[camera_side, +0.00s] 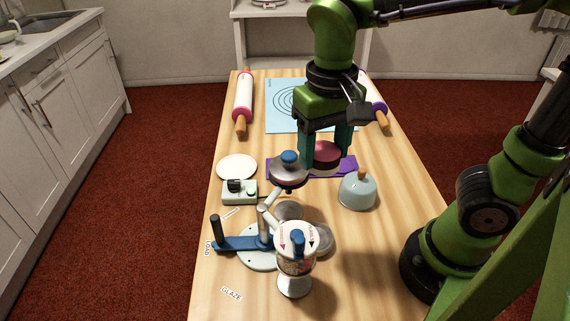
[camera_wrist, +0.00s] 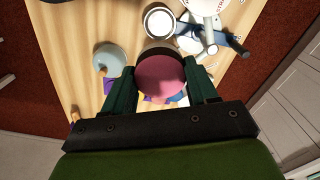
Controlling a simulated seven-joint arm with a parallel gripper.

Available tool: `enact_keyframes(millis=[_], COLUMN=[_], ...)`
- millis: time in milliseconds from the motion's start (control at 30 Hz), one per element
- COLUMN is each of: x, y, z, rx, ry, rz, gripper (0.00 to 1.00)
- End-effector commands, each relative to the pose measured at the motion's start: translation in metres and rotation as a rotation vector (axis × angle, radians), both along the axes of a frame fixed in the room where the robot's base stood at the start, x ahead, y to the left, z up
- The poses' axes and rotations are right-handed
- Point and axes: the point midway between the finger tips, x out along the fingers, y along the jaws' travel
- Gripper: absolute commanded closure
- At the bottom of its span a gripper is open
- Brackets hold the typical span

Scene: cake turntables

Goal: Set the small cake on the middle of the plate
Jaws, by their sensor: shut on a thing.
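The small cake (camera_side: 325,157) has a pink-red top and a dark side. My gripper (camera_side: 325,164) is shut on it, with one teal finger on each side. In the wrist view the cake (camera_wrist: 160,78) sits between the fingertips of my gripper (camera_wrist: 161,84). It appears held above the purple mat (camera_side: 346,168); its exact height is hard to tell. A flat white round plate (camera_side: 237,167) lies on the table to the left of the cake. A pale disc (camera_side: 252,262) under the blue-armed device is partly hidden, and I cannot tell which disc is the task's plate.
A round metal part with a blue knob (camera_side: 289,158) stands just left of the cake. In front are a blue arm (camera_side: 240,243) and a white-topped jar (camera_side: 295,262). A grey dome (camera_side: 358,191) stands at right. Rolling pins (camera_side: 243,98) and a blue mat (camera_side: 280,118) lie behind.

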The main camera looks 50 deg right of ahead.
Motion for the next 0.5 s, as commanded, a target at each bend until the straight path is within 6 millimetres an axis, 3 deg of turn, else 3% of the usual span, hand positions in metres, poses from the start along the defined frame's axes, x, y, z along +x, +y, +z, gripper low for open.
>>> enact_keyframes(millis=[33, 267, 500], x=[0.001, 0.052, 0.126], y=[0.0, 0.004, 0.001], z=[0.013, 0.027, 0.04], rx=[0.002, 0.013, 0.024], ry=[-0.005, 0.012, 0.019], rz=[-0.001, -0.006, -0.014], gripper=[0.75, 0.75, 0.75])
